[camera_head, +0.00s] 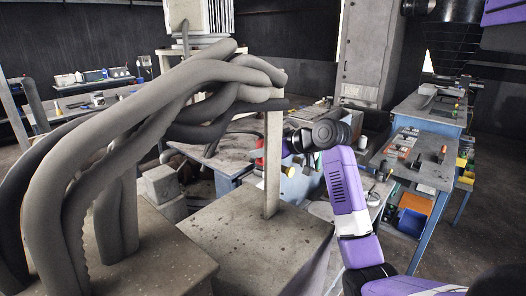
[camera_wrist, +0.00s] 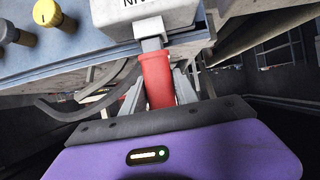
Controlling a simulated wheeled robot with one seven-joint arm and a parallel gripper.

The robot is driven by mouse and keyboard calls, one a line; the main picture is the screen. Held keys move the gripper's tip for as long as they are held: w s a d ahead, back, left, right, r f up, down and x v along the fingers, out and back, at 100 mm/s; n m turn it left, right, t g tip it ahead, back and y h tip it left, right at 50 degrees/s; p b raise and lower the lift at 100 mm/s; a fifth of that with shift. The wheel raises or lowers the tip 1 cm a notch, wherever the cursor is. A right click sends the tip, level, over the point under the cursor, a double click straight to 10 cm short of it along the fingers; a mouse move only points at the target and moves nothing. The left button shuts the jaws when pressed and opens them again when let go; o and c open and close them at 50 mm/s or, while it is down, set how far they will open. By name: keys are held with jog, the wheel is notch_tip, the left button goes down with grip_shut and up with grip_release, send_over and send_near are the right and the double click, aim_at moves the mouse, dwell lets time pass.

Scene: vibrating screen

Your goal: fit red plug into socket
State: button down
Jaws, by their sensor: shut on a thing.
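The red plug (camera_wrist: 157,80) is a red cylinder held between the fingers of my gripper (camera_wrist: 160,88) in the wrist view. Its far end meets a grey metal piece (camera_wrist: 151,43) under a light box with dark lettering (camera_wrist: 150,14). I cannot tell whether the plug is inside a socket or only touching it. In the head view a small bit of red (camera_head: 259,150) shows beside a blue panel, partly hidden by a post. My gripper (camera_head: 283,142) there is mostly hidden behind my dark wrist.
A yellow knob (camera_wrist: 47,13) and a grey knob sit on the blue panel (camera_wrist: 80,58). In the head view a grey post (camera_head: 272,165) stands close to my arm. Thick grey hoses (camera_head: 120,120) arch at the left. Workbenches stand at the right (camera_head: 420,165).

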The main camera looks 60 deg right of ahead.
jog(key=shift+w+a, duration=0.15)
jog(key=shift+a, duration=0.05)
dwell(0.3)
jog(key=shift+f, duration=0.15)
